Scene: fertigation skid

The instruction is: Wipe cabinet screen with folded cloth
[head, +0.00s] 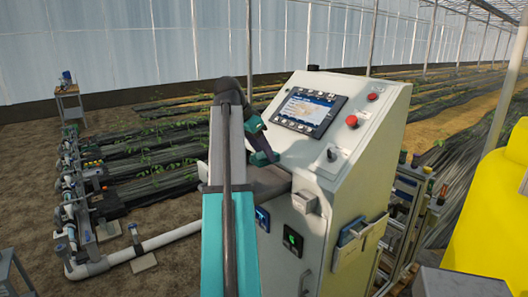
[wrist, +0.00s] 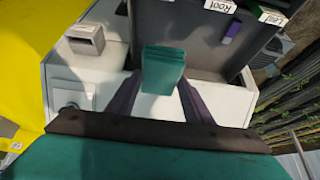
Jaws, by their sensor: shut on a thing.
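The cabinet screen (head: 309,109) is a dark-framed display with lit blue and white content, set in the sloped top of the white cabinet (head: 330,150). My gripper (head: 260,143) is left of the sloped panel and apart from the screen. In the wrist view, its two purple fingers (wrist: 160,98) are shut on the folded cloth (wrist: 163,68), a small teal layered block. The cloth is hard to make out in the head view. The screen is not recognisable in the wrist view.
A grey side shelf (head: 268,184) juts from the cabinet beneath my gripper. In the wrist view, white labels reading Root (wrist: 215,5) and Leaf stand at a grey tray. Red buttons (head: 352,121) sit right of the screen. A yellow tank (head: 490,220) stands at right.

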